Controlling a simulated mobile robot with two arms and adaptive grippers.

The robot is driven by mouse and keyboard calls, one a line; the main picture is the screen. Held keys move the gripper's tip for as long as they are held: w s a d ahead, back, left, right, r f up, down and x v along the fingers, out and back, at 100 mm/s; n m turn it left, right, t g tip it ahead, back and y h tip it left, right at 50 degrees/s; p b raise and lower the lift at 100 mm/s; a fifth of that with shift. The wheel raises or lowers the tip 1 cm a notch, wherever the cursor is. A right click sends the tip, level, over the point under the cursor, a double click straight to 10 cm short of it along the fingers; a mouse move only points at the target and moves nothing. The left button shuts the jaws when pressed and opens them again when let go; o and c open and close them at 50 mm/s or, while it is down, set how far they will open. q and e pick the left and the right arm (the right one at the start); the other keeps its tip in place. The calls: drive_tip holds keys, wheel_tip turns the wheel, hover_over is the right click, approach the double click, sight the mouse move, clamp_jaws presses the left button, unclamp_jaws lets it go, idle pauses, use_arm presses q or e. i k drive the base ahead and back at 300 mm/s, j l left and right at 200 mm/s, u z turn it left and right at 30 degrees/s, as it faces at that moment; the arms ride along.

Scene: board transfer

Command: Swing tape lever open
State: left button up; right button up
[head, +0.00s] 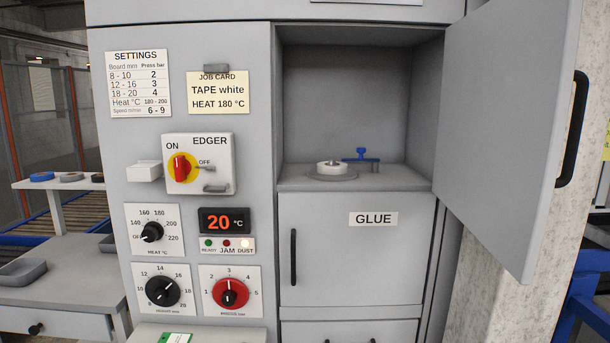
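The blue tape lever (361,155) is in the open upper compartment of the grey machine (240,75). It stands just right of and behind a white tape roll (331,168), which sits on a grey round plate. A small grey post (375,166) stands under the right part of the lever. Whether the lever touches the roll is too small to tell. Neither of my grippers is in view.
The compartment door (505,130) is swung wide open to the right, with a black handle (572,128). Below is the closed GLUE door (345,265). Left of the compartment are the job card (218,94), EDGER switch (181,167) and dials. Several tape rolls (72,177) lie on a shelf at left.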

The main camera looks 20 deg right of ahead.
sight(361, 151)
drive_tip(key=l+z, duration=0.35)
drive_tip(key=l, duration=0.4)
drive_tip(key=l+z, duration=0.35)
drive_tip(key=l, duration=0.45)
